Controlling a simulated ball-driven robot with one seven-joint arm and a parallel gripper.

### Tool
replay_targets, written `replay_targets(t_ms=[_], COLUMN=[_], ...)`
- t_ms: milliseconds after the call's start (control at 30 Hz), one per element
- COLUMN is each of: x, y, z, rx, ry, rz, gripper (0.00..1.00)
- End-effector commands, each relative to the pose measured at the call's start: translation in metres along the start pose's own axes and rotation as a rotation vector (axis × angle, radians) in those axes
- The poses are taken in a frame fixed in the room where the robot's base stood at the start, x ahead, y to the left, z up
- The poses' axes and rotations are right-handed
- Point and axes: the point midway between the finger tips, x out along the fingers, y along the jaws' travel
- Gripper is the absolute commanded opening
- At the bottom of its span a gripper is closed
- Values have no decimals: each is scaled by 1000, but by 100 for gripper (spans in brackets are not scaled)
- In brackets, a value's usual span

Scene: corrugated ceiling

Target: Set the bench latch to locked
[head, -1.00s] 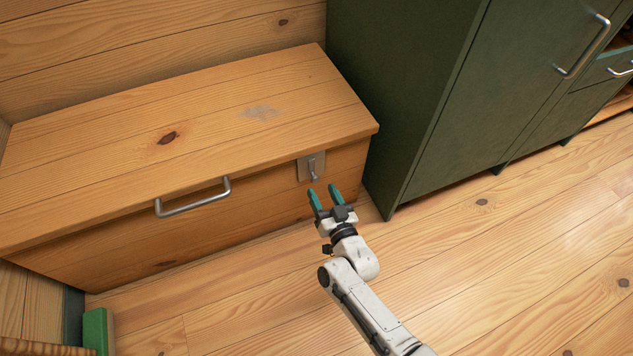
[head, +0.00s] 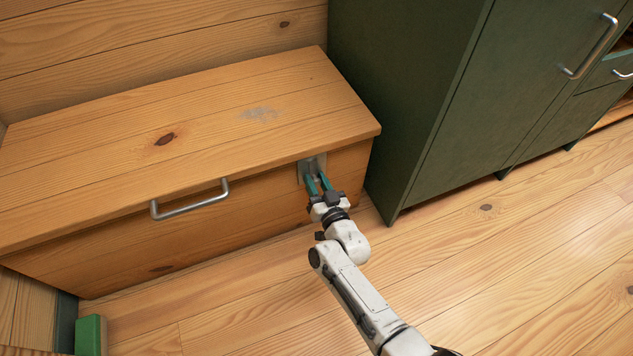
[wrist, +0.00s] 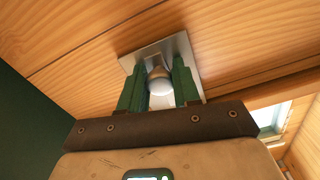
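The wooden bench (head: 240,215) has a metal latch (head: 309,163) on its front face near the right end, just under the lid. My gripper (head: 317,182) is at the latch, with its teal fingers pointing at the plate. In the wrist view the square latch plate (wrist: 183,50) lies behind the fingers. A rounded metal latch knob (wrist: 159,78) sits between the two green fingers (wrist: 158,90). The fingers are close on either side of the knob; whether both touch it I cannot tell. In the head view the fingers hide most of the latch's moving part.
A bar handle (head: 190,200) sticks out from the bench front, left of the latch. A dark green cabinet (head: 420,100) stands close to the bench's right end. A green block (head: 90,336) is at the lower left. The floor in front is clear.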

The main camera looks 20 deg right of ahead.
Motion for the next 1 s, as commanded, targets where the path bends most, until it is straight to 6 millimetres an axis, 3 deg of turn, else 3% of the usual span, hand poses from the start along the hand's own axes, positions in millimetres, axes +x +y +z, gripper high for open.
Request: replay_targets(t_ms=[300, 700, 1000], x=[0, 0, 0], y=[0, 0, -7], z=[0, -2, -30], rx=[0, 0, 0], ry=[0, 0, 0], rz=[0, 0, 0], gripper=[1, 0, 0])
